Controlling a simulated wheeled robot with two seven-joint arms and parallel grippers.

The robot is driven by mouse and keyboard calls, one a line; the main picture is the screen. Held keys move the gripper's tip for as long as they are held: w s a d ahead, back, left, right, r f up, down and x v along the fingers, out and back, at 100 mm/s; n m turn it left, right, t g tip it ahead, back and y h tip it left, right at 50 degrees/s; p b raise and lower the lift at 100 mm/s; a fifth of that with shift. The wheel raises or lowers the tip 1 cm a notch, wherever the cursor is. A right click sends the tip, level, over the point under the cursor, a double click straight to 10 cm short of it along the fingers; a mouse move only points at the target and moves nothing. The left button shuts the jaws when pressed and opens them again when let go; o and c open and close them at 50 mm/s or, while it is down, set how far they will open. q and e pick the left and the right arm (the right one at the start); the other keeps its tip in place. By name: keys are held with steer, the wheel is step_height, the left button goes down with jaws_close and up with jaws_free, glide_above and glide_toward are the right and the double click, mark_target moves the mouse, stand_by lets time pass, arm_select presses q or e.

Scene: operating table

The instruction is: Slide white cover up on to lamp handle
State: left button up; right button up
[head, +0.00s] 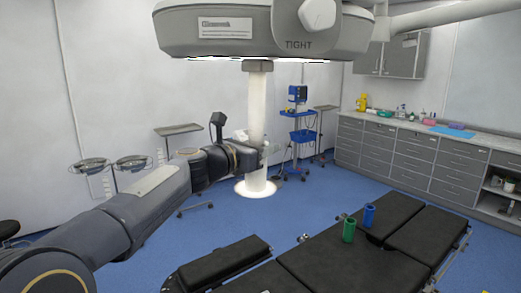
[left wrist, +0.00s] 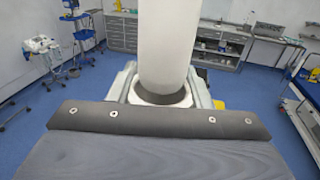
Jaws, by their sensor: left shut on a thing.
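The white cover (head: 257,112) is a tall pale tube with a wide round flange at its lower end, hanging upright under the surgical lamp head (head: 262,28). Its upper end meets the grey lamp handle mount (head: 257,66); how much of the handle is inside it is hidden. My left gripper (head: 260,152) comes in from the left and is shut on the cover's lower part, above the flange. In the left wrist view, the cover (left wrist: 166,45) rises between the fingers of my left gripper (left wrist: 163,90). My right gripper is not in view.
The black operating table (head: 330,270) stands below right, with a green cup (head: 349,230) and a blue cup (head: 369,215) on it. A blue equipment trolley (head: 300,125) and grey cabinets (head: 410,155) stand behind. Blue floor around the cover is free.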

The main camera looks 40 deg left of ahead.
mark_target(261, 105)
arm_select(q)
steer(key=shift+r, duration=0.25)
steer(key=shift+r, duration=0.3)
steer(key=shift+r, duration=2.5)
steer(key=shift+r, duration=0.3)
steer(key=shift+r, duration=1.6)
steer(key=shift+d+r, duration=0.1)
steer(key=shift+r, duration=0.05)
steer(key=o, duration=1.3)
